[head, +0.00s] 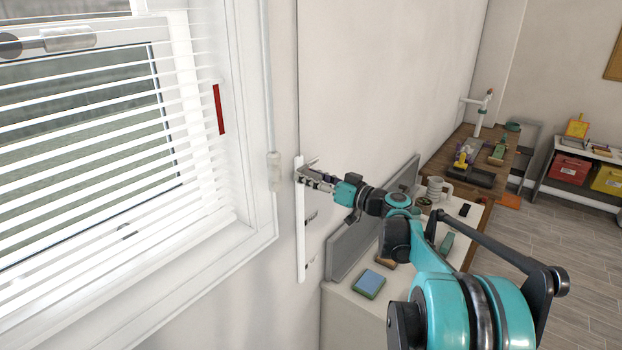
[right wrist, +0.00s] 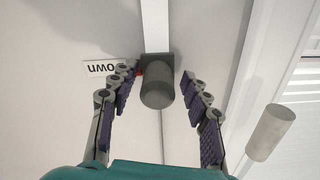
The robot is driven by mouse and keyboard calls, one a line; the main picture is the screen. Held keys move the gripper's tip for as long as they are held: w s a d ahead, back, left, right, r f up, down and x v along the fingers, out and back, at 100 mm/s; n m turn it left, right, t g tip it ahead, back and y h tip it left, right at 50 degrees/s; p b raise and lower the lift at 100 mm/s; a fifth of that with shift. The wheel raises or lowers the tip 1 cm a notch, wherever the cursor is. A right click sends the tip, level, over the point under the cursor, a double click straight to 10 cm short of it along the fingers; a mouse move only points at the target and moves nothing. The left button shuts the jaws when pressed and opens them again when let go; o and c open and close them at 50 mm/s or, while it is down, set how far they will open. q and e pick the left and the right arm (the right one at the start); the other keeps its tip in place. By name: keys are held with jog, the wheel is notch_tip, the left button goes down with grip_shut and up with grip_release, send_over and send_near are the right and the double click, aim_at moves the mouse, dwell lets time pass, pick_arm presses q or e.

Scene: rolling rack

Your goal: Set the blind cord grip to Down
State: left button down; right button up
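A white vertical rail (head: 301,235) is fixed to the wall right of the window. In the right wrist view a dark grey cylindrical grip (right wrist: 158,90) sits on the rail (right wrist: 155,25), between the spread fingers of my right gripper (right wrist: 163,82). The fingers stand on both sides of it, with a clear gap on the right. A white label (right wrist: 102,68) ending in "own" is beside the rail, partly hidden by a finger. In the head view my right gripper (head: 306,178) is at the upper part of the rail and hides the grip. My left gripper is out of view.
A pale cylinder (head: 275,172) hangs on a cord just left of the rail; it also shows in the right wrist view (right wrist: 270,132). The window blind (head: 100,150) is at the left. A desk (head: 345,290) with a grey panel stands below my right arm.

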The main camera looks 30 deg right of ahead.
jog(key=shift+s+d+f, duration=0.1)
jog(key=shift+d, duration=0.05)
jog(key=v, duration=1.1)
jog(key=shift+s, duration=0.45)
